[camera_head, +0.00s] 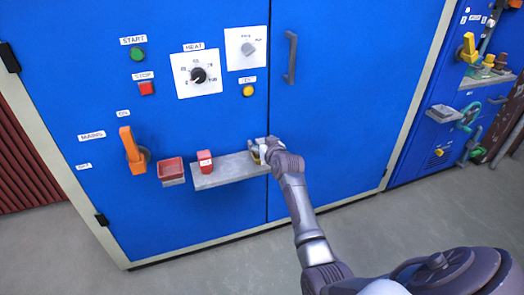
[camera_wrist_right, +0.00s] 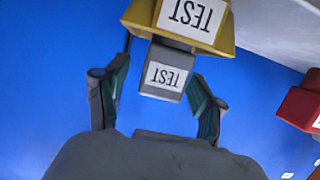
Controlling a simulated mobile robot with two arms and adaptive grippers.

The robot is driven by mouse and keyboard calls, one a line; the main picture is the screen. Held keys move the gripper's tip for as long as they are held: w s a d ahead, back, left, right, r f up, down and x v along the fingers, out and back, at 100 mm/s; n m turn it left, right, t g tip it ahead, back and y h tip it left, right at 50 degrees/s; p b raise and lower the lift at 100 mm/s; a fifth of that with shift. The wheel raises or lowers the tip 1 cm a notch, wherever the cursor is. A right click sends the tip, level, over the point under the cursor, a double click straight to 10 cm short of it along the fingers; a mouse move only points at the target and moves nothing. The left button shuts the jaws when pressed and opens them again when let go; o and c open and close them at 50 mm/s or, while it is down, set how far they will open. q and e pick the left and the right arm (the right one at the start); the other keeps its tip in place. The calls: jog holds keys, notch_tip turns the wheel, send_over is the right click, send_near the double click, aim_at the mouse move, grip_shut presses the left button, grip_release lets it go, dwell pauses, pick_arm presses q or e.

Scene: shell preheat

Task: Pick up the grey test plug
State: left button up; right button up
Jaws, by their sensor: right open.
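The grey test plug (camera_wrist_right: 166,73) shows in the right wrist view as a small grey block with an upside-down TEST label. It adjoins a larger yellow piece (camera_wrist_right: 226,40), also labelled TEST; I cannot tell how the two are joined. My right gripper (camera_wrist_right: 157,92) is open, with one finger on each side of the grey plug and visible gaps to it. In the head view my right gripper (camera_head: 262,149) is at the right end of the grey shelf (camera_head: 230,174) and mostly hides the plug. My left gripper is not in view.
A red block (camera_head: 205,161) stands on the shelf's left end; a red piece also shows at the right wrist view's right edge (camera_wrist_right: 302,103). A red tray (camera_head: 171,168) and orange mains handle (camera_head: 131,146) are further left. The blue cabinet (camera_head: 340,110) stands behind.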

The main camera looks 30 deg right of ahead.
grip_shut()
dwell(0.3)
jog(key=shift+r, duration=0.1)
